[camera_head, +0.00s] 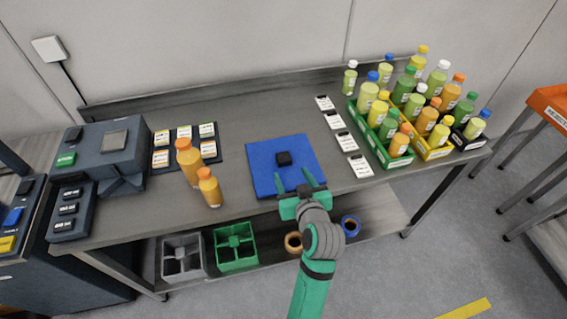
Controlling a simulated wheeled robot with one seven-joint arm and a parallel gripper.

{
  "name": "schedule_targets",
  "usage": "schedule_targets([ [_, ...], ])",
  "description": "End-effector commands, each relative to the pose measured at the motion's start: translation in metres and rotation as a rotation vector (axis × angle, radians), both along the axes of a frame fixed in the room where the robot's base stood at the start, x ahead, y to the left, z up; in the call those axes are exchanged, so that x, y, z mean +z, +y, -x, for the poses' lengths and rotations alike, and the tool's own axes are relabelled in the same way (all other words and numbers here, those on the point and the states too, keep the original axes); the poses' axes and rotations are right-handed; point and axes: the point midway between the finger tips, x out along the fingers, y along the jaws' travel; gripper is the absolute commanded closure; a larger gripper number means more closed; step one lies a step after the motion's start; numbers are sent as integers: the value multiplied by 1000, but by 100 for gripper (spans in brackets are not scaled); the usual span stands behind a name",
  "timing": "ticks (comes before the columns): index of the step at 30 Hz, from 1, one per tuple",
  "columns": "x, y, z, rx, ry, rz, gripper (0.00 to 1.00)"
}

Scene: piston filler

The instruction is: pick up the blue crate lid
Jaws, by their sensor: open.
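My gripper (296,180) is green and open. Its two fingers point at the handle from the front side and appear over the front part of the lid. The fingertips look just short of the handle in the picture. I cannot tell how high they are above the lid.
Two orange bottles (210,187) stand left of the lid. Label cards (360,166) lie to its right, before a green crate (401,162) of bottles. A grey machine (102,150) is at the left. The table (270,104) is clear behind the lid.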

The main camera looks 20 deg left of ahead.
Motion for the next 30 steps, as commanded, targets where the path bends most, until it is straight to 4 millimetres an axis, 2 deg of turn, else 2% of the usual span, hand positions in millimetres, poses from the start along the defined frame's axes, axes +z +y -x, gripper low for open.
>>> schedule_targets([
  [4,0,8,-10,15,0,6,42],
  [12,-15,27,-39,14,0,5,42],
  [19,-21,33,-50,12,-1,6,42],
  [30,-42,52,-84,13,0,5,42],
])
